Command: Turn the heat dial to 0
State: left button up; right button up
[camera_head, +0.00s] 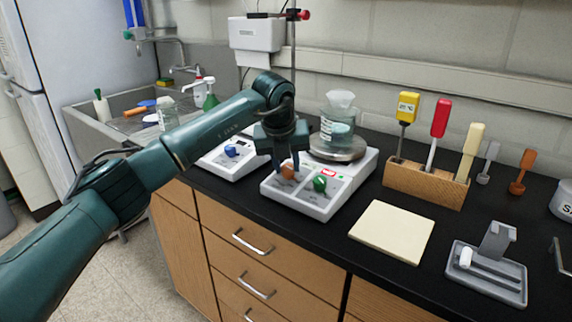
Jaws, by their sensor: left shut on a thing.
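A white hotplate stirrer (316,207) stands on the black bench, with an orange dial (288,173) and a green dial (320,184) on its front panel. A small red display (328,172) sits between and behind them. Which dial is the heat dial I cannot read. My left gripper (286,166) reaches down from above, its fingers shut on the orange dial and partly hiding it. A glass vessel (337,125) with a white top stands on the round hotplate surface (338,148). My right gripper does not show.
A second white device with a blue dial (231,151) stands to the left. A wooden rack (424,183) with upright tools is at the right, with a cream board (391,231) and a grey stand (487,271) in front. A sink (140,117) is at the left.

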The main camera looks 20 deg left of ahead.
pick_arm(q)
jog(key=n, duration=0.4)
jog(key=shift+n+y+b, duration=0.3)
jog(key=shift+y, duration=0.1)
jog(key=shift+w+n+g, duration=0.1)
jog(key=shift+n+g, duration=0.3)
jog(key=shift+n, duration=1.1)
jog(key=shift+r, duration=0.1)
jog(key=o, duration=1)
jog(key=v, duration=0.6)
jog(key=b+v, duration=0.1)
jog(key=v, duration=0.6)
jog(key=shift+d, duration=0.2)
